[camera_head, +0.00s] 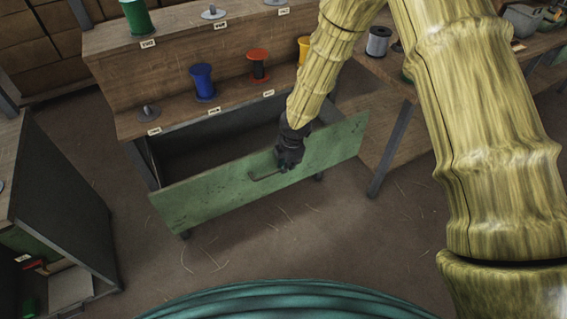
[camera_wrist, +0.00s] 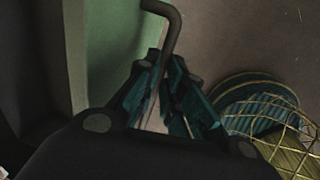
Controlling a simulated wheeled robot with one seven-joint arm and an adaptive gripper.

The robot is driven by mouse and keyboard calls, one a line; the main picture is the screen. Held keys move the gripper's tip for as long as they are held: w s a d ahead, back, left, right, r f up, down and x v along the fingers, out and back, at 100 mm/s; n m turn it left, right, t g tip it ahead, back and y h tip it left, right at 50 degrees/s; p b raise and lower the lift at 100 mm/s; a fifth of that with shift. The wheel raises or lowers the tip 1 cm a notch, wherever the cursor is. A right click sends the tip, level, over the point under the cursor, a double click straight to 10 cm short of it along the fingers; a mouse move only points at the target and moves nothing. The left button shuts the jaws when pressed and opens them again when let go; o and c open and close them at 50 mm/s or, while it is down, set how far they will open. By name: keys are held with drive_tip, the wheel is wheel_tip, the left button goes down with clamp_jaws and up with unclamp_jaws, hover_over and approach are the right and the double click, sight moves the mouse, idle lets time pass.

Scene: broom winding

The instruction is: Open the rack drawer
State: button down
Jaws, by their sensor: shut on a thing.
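The rack drawer (camera_head: 230,185) has a worn green front and stands pulled out from the wooden rack (camera_head: 190,60), with its dark inside showing. A thin dark bar handle (camera_head: 265,177) is on its front. My gripper (camera_head: 289,160) is at the right end of the handle and hides that part of it. In the wrist view the handle (camera_wrist: 172,22) runs down between the fingers of my gripper (camera_wrist: 165,100), which is shut on it. The green drawer front (camera_wrist: 110,50) is just left of the fingers.
Blue (camera_head: 203,82), red (camera_head: 258,64) and green (camera_head: 137,17) spools stand on the rack's steps. A dark cabinet (camera_head: 65,210) stands at the left. A wooden bench (camera_head: 385,125) is at the right. The floor (camera_head: 250,235) before the drawer is clear except for straw bits.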

drive_tip(key=shift+s, duration=0.1)
drive_tip(key=c, duration=1.5)
unclamp_jaws()
drive_tip(key=shift+d, duration=0.1)
drive_tip(key=r, duration=0.4)
drive_tip(key=s+r, duration=0.1)
drive_tip(key=r, duration=0.3)
drive_tip(key=s+d+r, duration=0.1)
drive_tip(key=r, duration=0.2)
drive_tip(key=shift+r, duration=0.4)
